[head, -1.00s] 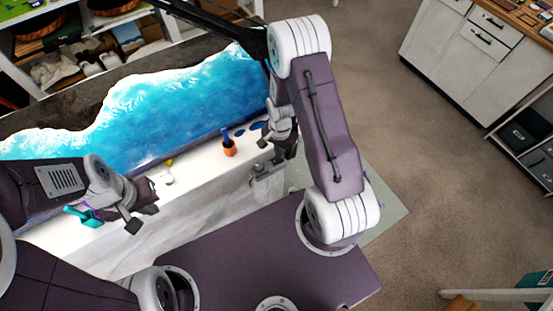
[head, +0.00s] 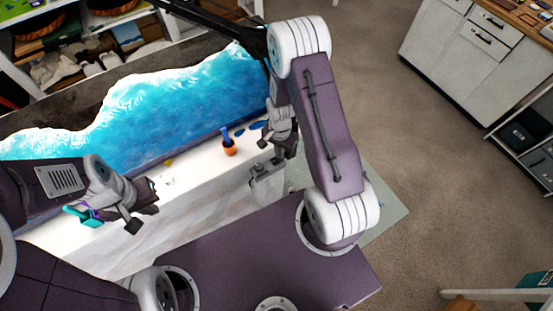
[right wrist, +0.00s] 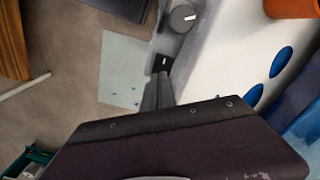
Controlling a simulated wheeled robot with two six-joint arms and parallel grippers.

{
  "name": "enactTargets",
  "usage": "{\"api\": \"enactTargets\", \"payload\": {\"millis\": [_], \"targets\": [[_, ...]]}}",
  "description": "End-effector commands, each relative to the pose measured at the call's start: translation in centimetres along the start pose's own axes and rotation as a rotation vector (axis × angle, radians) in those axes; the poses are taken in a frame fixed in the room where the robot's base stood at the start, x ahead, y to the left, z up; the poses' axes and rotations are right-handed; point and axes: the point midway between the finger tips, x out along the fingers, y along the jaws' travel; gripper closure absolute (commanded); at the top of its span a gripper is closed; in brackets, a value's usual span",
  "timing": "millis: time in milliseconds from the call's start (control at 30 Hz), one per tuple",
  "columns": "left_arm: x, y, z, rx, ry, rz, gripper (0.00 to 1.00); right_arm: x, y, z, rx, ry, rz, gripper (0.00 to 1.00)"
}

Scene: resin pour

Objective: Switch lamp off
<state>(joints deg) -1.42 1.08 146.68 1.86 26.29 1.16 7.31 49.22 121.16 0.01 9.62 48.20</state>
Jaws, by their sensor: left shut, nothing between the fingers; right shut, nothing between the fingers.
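A black lamp arm (head: 205,22) crosses the top of the head view; its lit head is not clearly seen. In the right wrist view a small black switch (right wrist: 163,62) with a white mark sits on a grey bracket beside a round knob (right wrist: 183,18). The bracket (head: 266,171) shows at the table's end in the head view. My right gripper (right wrist: 160,88) is shut and empty, its tips right by the switch; I cannot tell whether they touch. It also shows in the head view (head: 283,152). My left gripper (head: 134,224) is shut and empty above the table's near edge.
An orange cup (head: 229,149) with a blue tool stands near the right gripper, by blue discs (head: 256,125). A teal item (head: 84,216) lies beside the left gripper. Floor (head: 425,120) to the right is open.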

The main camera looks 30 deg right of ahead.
Motion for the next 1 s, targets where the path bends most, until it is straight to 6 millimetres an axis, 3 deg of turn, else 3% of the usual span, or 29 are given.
{"api": "enactTargets", "payload": {"millis": [1000], "targets": [[1.0, 0.0, 0.1, 0.0, 0.0, 0.0, 1.0, 1.4, 0.0, 0.0, 0.0, 0.0, 0.0, 1.0]]}}
